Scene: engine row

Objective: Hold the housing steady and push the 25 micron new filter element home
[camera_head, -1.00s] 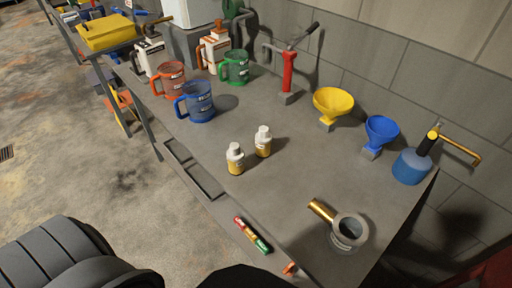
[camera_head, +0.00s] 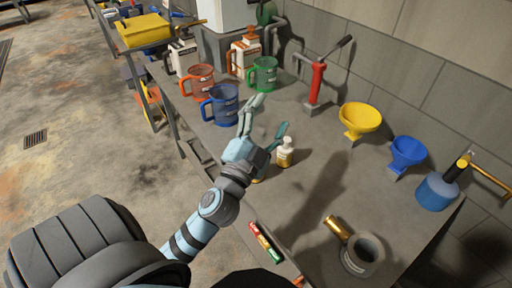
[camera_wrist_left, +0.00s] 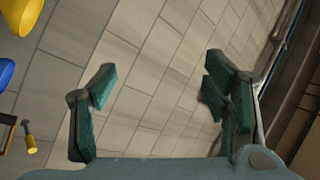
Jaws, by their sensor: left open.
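A grey, ring-topped cup with a label, which looks like the housing (camera_head: 362,257), stands near the front right of the bench. A gold cylinder (camera_head: 336,228), possibly the filter element, is just beside its upper left; whether they touch is unclear, and no micron marking is readable. My left gripper (camera_head: 268,116) is open and empty above the bench, well up and left of the housing. My right gripper is out of view.
A small white-capped bottle (camera_head: 285,152) stands by my left gripper; a second is mostly hidden. Blue (camera_head: 220,107), red (camera_head: 197,82) and green (camera_head: 263,75) jugs stand behind. Yellow (camera_head: 359,119) and blue (camera_head: 406,154) funnels line the wall.

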